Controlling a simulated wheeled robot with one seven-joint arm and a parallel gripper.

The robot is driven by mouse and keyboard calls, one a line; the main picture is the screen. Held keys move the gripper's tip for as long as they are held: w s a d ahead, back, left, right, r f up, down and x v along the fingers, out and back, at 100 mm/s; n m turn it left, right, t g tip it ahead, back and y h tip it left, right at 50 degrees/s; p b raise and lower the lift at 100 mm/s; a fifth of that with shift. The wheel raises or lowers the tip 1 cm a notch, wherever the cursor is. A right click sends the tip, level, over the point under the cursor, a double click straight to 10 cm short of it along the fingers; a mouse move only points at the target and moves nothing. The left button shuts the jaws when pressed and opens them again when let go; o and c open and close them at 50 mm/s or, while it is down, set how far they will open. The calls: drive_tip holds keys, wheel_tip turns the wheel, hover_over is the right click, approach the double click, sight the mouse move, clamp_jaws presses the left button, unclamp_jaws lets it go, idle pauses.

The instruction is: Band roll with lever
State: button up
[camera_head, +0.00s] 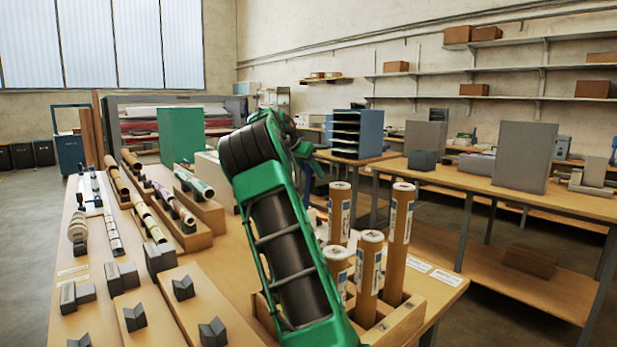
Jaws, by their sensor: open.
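Several rolls rest on wooden stands on the left of the table; one pale roll with teal ends (194,183) lies on a stand near the middle. Several brown cardboard tubes with white labels (400,230) stand upright in a wooden rack (407,322) at the right. I cannot tell which roll is the one to band, and I cannot make out a lever or a band. My green and black arm crosses the middle of the view and bends at the top.
Empty grey V-shaped holders (183,288) sit on wooden blocks at the front left. A green panel (181,135) stands behind the rolls, before a large machine (140,115). A workbench (480,187) with grey boxes stands at the right.

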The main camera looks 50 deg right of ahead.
drive_tip(key=v, duration=0.9)
drive_tip(key=shift+w, duration=0.15)
drive_tip(key=shift+c, duration=0.7)
drive_tip(key=shift+w+a+f, duration=0.1)
drive_tip(key=shift+a+f, duration=0.05)
drive_tip(key=c, duration=0.5)
drive_tip(key=shift+w+a+f+h, duration=0.5)
drive_tip(key=shift+w+a+f, duration=0.2)
drive_tip(key=shift+a+f, duration=0.2)
clamp_jaws()
drive_tip(key=h, duration=0.7)
approach(307, 165)
drive_tip(key=d, duration=0.6)
drive_tip(key=shift+w+d+f, duration=0.15)
drive_tip(key=shift+d+f, duration=0.15)
